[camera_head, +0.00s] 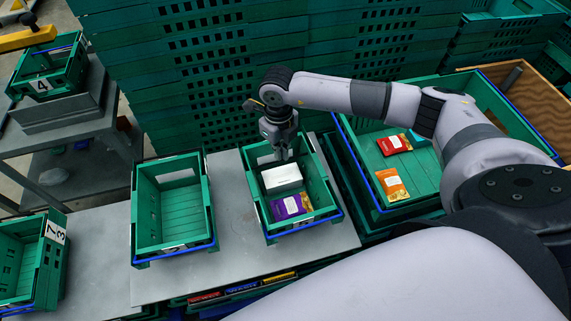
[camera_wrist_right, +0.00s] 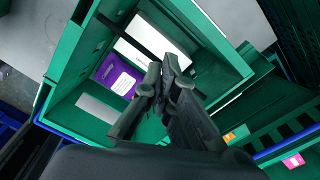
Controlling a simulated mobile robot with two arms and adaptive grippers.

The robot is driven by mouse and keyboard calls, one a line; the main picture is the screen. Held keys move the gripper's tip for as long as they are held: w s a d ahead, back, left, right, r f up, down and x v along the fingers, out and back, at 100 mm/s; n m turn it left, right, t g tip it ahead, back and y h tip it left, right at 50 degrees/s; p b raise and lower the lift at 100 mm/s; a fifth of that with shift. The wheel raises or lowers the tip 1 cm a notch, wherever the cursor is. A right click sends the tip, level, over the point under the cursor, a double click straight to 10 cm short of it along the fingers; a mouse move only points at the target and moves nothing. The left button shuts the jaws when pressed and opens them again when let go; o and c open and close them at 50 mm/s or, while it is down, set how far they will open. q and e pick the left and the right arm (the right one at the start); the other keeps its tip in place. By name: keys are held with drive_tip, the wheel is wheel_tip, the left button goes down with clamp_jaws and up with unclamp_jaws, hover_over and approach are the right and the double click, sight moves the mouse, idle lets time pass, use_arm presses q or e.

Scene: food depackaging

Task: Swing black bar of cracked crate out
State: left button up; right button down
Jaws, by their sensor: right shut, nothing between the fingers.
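A small green crate (camera_head: 326,190) with a blue front rim stands on the grey table, holding a white box (camera_head: 281,178) and a purple packet (camera_head: 291,206). I cannot make out a crack in it. In the right wrist view a thin black bar (camera_wrist_right: 128,37) runs slantwise over this crate (camera_wrist_right: 205,75), across the white box, toward my fingers. My right gripper (camera_head: 284,153) is over the far part of the crate, pointing down, shut and empty. My left gripper is not in view.
An empty green crate (camera_head: 141,215) stands to the left. A larger green crate (camera_head: 367,185) with red and orange packets is to the right. Stacked green crates (camera_head: 190,75) wall off the back. Bare grey table (camera_head: 105,240) lies at the left.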

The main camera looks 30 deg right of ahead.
drive_tip(key=shift+f+b, duration=0.7)
drive_tip(key=shift+f, duration=0.1)
idle(0.4)
drive_tip(key=shift+r, duration=0.2)
drive_tip(key=shift+s, duration=0.15)
idle(0.4)
drive_tip(key=shift+s+a+p, duration=0.25)
drive_tip(key=shift+s+p, duration=0.3)
drive_tip(key=shift+s, duration=0.6)
drive_tip(key=shift+f, duration=0.1)
